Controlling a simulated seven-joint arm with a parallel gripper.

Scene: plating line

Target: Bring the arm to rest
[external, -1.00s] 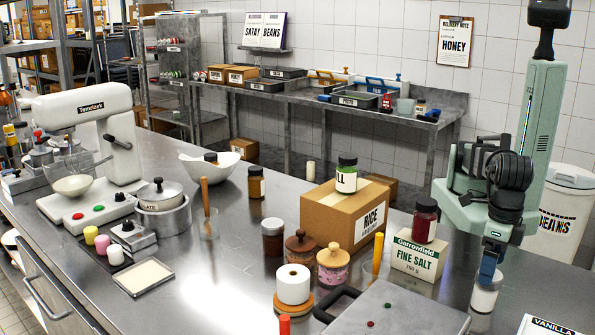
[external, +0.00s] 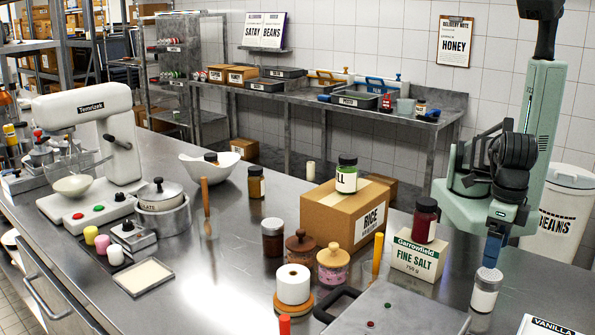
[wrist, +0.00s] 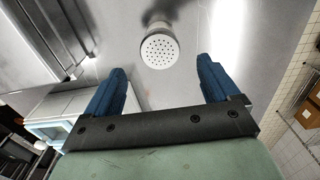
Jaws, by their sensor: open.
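My gripper (external: 492,255) points down over the right part of the steel counter, just above and behind a white-labelled shaker jar (external: 486,290). In the wrist view my two blue fingers (wrist: 160,88) are spread wide with nothing between them. The shaker's perforated round top (wrist: 159,50) shows beyond the fingertips, apart from both of them. The shaker stands upright on the counter.
A white bin (external: 562,215) stands behind.

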